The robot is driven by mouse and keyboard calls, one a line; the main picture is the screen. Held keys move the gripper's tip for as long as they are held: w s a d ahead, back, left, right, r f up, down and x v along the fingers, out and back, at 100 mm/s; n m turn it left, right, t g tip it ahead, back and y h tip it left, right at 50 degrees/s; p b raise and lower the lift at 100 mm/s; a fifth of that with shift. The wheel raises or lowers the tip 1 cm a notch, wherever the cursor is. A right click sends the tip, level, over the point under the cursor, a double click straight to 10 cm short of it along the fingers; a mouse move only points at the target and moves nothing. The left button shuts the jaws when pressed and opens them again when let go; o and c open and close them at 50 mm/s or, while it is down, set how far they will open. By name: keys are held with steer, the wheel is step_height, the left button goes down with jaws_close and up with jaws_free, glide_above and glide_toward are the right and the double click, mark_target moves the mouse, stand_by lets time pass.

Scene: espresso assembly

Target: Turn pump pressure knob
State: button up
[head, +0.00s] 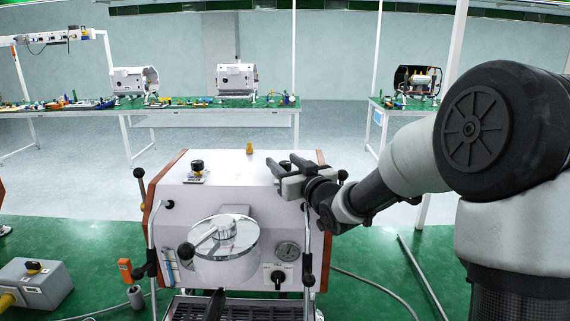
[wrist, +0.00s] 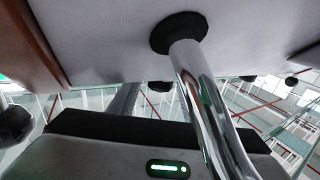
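The espresso machine (head: 247,189) stands on the green table, its white sloped face toward me. A black knob on a small plate (head: 197,166) is at the top left of this face. A second black knob (head: 285,165) shows at the top right, by my fingers. Another black knob (head: 278,277) is low on the front, below the pressure gauge (head: 288,250). I cannot tell from labels which is the pump pressure knob. My gripper (head: 281,161) is at the top right of the machine, fingers apart, around or just above the second knob; contact cannot be made out.
A chrome pipe (wrist: 197,95) with a black collar crosses close in front of the wrist camera. Steam levers stand at both sides of the machine. A round chrome group head (head: 225,236) is in the middle. A grey box with a knob (head: 33,282) lies at the left.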

steer(key=v, duration=1.7)
steer(key=shift+s+p, duration=0.25)
steer(key=shift+p, duration=0.15)
